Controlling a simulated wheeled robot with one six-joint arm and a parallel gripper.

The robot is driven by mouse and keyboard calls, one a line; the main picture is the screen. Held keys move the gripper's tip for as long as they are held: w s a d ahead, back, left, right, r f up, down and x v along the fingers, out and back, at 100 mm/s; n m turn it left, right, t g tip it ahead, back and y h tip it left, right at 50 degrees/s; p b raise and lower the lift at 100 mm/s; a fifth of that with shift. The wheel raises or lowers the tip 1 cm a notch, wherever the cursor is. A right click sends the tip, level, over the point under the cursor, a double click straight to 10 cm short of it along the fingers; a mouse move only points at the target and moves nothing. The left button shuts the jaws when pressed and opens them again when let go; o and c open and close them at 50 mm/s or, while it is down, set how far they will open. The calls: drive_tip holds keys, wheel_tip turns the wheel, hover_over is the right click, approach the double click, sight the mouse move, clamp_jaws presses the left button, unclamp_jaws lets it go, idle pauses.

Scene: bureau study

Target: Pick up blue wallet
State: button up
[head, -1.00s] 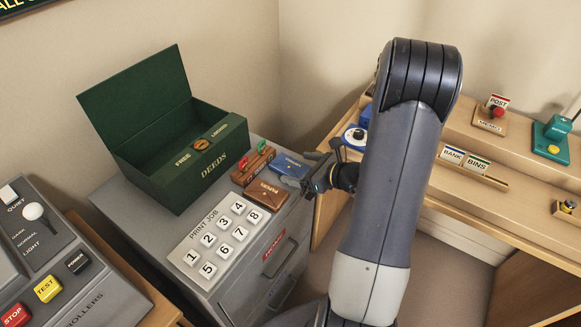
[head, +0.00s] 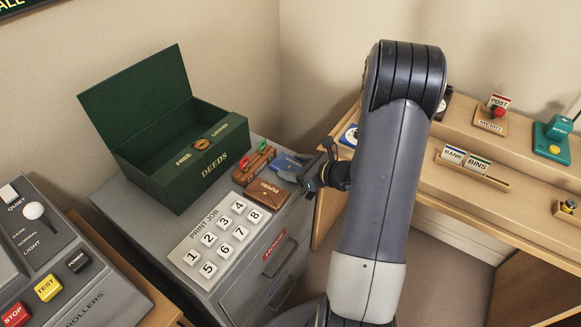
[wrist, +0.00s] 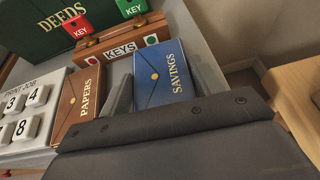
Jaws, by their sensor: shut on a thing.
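The blue wallet (head: 286,163), marked SAVINGS, is at the far right end of the grey cabinet top, beside the brown key box. In the wrist view the blue wallet (wrist: 164,80) lies between my two fingers, its gold print and round clasp facing up. My gripper (head: 300,171) reaches in from the right and is shut on the wallet, one finger along each side. The wrist view shows the fingers close up (wrist: 160,74). The wallet's near end is hidden behind my gripper body. I cannot tell whether its underside touches the cabinet.
A brown PAPERS wallet (wrist: 79,104) lies just left of my left finger. The brown KEYS box (wrist: 121,46) with red and green tags stands behind. The open green DEEDS box (head: 190,165) and the PRINT JOB panel (head: 215,240) are further left. A wooden desk (head: 470,150) is right.

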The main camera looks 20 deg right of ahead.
drive_tip(key=shift+c, duration=0.4)
drive_tip(key=shift+r, duration=0.55)
wheel_tip(320, 180, up, 27)
drive_tip(key=p, duration=0.6)
drive_tip(key=w+a+f+m+t+h+p, duration=0.1)
drive_tip(key=w+a+f+m+h+p, duration=0.1)
drive_tip(key=a+f, duration=0.8)
drive_tip(key=shift+w+m+h+p, duration=0.45)
drive_tip(key=shift+w+p, duration=0.45)
drive_tip(key=shift+p, duration=0.3)
drive_tip(key=shift+w, duration=0.1)
